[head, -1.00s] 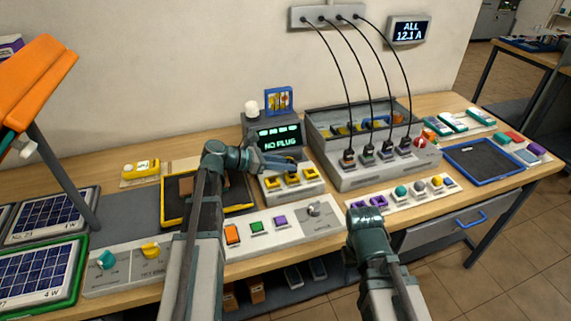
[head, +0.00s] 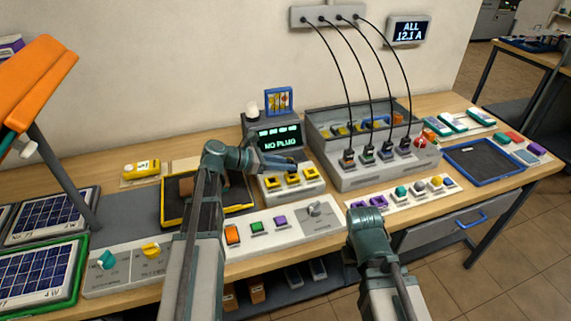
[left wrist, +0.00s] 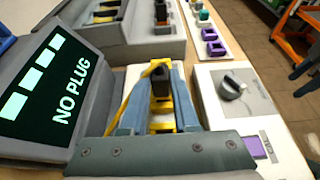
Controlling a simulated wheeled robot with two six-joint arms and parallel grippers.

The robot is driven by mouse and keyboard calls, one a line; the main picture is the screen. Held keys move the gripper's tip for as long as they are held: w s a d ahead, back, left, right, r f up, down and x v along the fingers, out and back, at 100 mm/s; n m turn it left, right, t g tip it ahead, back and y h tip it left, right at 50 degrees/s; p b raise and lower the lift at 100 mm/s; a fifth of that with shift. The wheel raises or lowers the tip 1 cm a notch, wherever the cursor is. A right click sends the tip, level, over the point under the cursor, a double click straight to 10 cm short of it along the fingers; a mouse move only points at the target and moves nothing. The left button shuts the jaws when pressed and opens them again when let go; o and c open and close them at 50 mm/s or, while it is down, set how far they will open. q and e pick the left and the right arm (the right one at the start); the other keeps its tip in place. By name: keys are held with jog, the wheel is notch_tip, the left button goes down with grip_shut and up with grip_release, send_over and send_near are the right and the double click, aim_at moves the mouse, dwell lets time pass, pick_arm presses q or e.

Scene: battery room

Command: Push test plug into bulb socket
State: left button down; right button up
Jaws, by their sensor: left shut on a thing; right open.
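My left gripper (head: 292,164) reaches right over the tester's front and is shut on the test plug, a small dark block (left wrist: 160,80) between its blue-grey fingers in the left wrist view. The plug is above the row of yellow-rimmed sockets (head: 292,180); the wrist view shows yellow rims (left wrist: 160,128) beneath and beyond it. I cannot tell which is the bulb socket. The tester screen (head: 280,140) reads NO PLUG; it also shows in the wrist view (left wrist: 50,85). My right gripper (head: 367,211) is open and empty near the table's front edge.
A grey charger box (head: 375,170) with several cabled plugs stands right of the tester. A white control strip (head: 285,232) with buttons and a knob lies in front. A yellow-rimmed tray (head: 172,225) is left; a blue-rimmed tray (head: 485,178) is right.

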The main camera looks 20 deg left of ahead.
pick_arm(q)
jog(key=shift+f+b, duration=0.55)
jog(key=shift+b, duration=0.05)
jog(key=c, duration=0.9)
grip_release()
jog(key=shift+c, duration=0.2)
jog(key=p+v, duration=0.4)
jog(key=v, duration=0.7)
jog(key=shift+s+f, duration=0.1)
